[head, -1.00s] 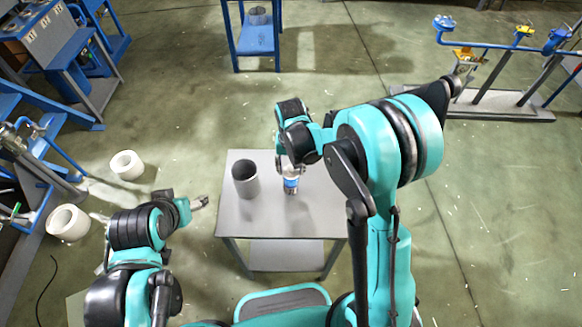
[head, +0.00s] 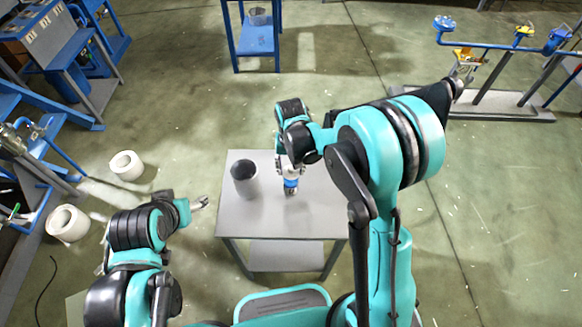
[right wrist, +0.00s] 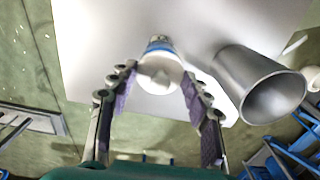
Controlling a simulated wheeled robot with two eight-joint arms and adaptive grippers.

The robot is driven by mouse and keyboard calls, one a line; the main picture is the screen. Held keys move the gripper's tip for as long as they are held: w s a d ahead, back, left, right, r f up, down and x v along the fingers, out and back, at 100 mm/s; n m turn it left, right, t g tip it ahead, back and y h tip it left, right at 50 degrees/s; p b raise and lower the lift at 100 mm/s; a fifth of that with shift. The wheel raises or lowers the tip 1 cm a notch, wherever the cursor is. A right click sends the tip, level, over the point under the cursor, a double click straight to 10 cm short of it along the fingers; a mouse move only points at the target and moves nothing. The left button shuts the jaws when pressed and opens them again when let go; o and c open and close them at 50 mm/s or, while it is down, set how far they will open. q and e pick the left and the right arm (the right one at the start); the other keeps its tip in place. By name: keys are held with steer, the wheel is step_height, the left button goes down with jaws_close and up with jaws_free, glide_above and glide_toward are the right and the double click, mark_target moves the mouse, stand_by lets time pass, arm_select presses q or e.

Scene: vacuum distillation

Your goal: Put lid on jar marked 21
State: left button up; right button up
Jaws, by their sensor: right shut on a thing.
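The jar (head: 291,187), with a blue band, stands on the small grey table (head: 315,215); its number cannot be read. In the right wrist view the jar (right wrist: 159,45) shows beyond a round white lid (right wrist: 160,72). My right gripper (head: 289,171) is over the jar, with its fingers on either side of the lid and shut on it. The lid lines up with the jar top; whether it is fully seated cannot be told. My left gripper (head: 200,203) is left of the table, away from the jar, its jaws too small to judge.
An open grey cylinder (head: 245,180) stands on the table, just left of the jar; it also shows in the right wrist view (right wrist: 250,80). The table's right side is clear.

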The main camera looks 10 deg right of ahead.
steer(key=shift+f+b, duration=0.55)
steer(key=shift+b, duration=0.15)
stand_by(0.7)
stand_by(0.4)
steer(key=o, duration=1.5)
steer(key=shift+r, duration=0.1)
steer(key=shift+r+p, duration=2.4)
steer(key=shift+r, duration=1.1)
